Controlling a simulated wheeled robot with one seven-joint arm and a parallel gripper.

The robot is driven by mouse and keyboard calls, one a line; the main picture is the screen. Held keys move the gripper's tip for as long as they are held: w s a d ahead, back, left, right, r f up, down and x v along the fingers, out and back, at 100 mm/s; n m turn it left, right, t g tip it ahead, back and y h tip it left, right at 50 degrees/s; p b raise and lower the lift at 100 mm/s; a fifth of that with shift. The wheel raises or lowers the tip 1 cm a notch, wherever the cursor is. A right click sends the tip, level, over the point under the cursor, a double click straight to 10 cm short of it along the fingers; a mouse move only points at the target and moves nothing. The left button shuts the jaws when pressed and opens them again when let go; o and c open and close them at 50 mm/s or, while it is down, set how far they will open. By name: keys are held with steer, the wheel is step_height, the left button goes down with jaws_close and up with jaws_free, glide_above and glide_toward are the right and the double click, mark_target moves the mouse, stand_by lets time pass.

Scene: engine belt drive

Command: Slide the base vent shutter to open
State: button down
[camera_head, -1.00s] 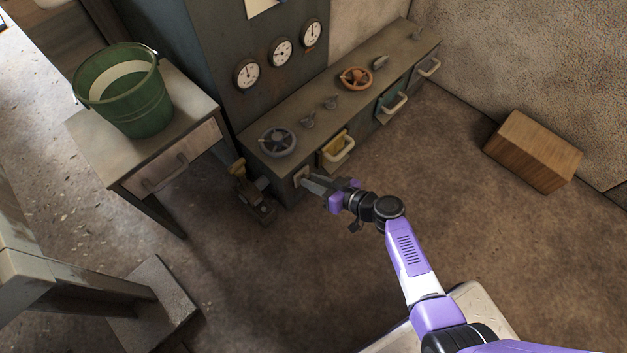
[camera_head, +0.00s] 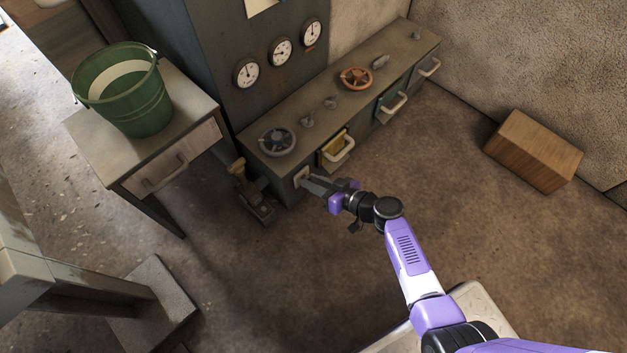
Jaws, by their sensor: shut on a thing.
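The base vent shutter (camera_head: 300,175) seems to be the small pale plate low on the front of the grey console, at its left end. My gripper (camera_head: 310,182) reaches it from the right, with its fingers at the plate. The fingers are shut on a part of the shutter, which they mostly hide. How far the shutter stands open cannot be told at this size.
The console (camera_head: 318,113) carries a grey handwheel (camera_head: 277,141), an orange handwheel (camera_head: 355,78) and small levers. A yellow drawer (camera_head: 336,150) and a green drawer (camera_head: 390,106) have pale handles. A brass-topped pedal (camera_head: 252,195) stands left of my gripper.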

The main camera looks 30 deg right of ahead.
step_height(320, 180, down, 4)
steer(key=shift+f+b, duration=0.2)
steer(key=shift+b, duration=0.4)
steer(key=c, duration=1.2)
jaws_free()
steer(key=shift+c, duration=0.2)
steer(key=p+v, duration=0.3)
steer(key=v, duration=0.4)
steer(key=shift+s+d+r, duration=0.15)
steer(key=shift+s+d, duration=0.05)
steer(key=shift+s, duration=0.1)
